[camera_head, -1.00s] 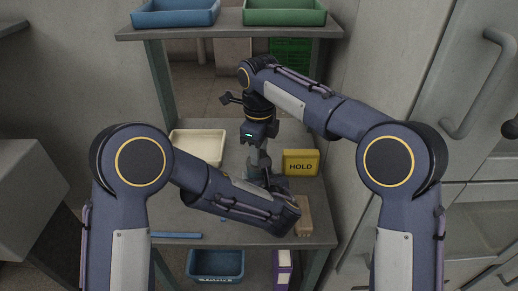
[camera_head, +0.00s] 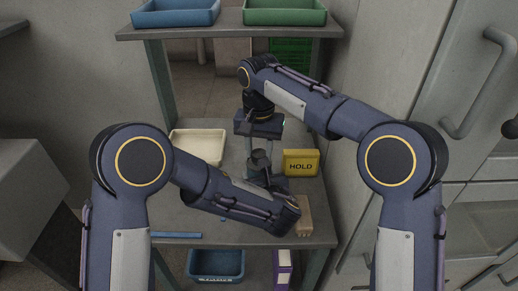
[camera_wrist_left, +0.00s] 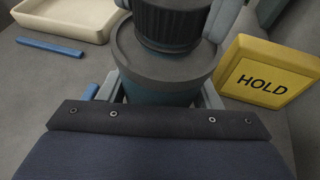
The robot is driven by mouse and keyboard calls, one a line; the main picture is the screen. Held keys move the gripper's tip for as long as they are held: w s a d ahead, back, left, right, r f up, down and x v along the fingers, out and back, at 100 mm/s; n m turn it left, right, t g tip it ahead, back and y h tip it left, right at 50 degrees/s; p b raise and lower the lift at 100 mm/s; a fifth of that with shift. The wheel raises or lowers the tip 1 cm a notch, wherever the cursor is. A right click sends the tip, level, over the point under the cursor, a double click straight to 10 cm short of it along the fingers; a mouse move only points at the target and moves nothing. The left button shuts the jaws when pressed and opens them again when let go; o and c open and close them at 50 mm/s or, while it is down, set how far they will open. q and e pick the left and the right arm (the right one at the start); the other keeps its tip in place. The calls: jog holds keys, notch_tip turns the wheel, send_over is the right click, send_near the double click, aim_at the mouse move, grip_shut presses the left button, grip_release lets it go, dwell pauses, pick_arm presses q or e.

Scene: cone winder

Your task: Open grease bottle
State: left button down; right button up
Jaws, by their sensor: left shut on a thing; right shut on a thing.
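The grease bottle (camera_wrist_left: 160,92) stands upright in the left wrist view, with a teal body, a dark grey shoulder and a black ribbed cap (camera_wrist_left: 172,22). My left gripper (camera_wrist_left: 160,98) is shut on the bottle's body, one finger on each side. My right gripper (camera_head: 261,146) comes down from above; its fingers, also seen in the left wrist view (camera_wrist_left: 170,20), are shut on the cap from both sides. The cap appears to sit on the bottle; the top of the cap is out of that view. In the head view the grippers hide most of the bottle.
Shelf bins (camera_head: 285,12) are above.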

jog(key=n, duration=0.3)
jog(key=shift+n, duration=0.4)
jog(key=o, duration=1.1)
